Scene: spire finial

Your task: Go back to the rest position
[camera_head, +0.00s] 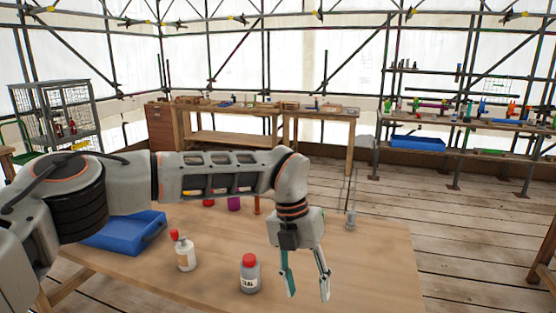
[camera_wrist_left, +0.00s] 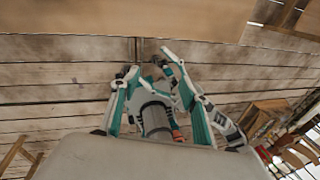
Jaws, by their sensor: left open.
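My left gripper (camera_head: 308,294) hangs over the right part of the wooden table (camera_head: 375,262), pointing down, with its two fingers apart and nothing between them in the head view. Its open teal fingers also show in the left wrist view (camera_wrist_left: 147,64). My left arm reaches across the table from the left. My right gripper is in neither view.
A grey red-capped bottle (camera_head: 249,276) stands left of the gripper. A white red-topped bottle (camera_head: 185,252) and a blue bin (camera_head: 115,240) are farther left. A small clear vessel (camera_head: 351,219) stands behind right. My arm partly hides a purple item (camera_head: 234,204).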

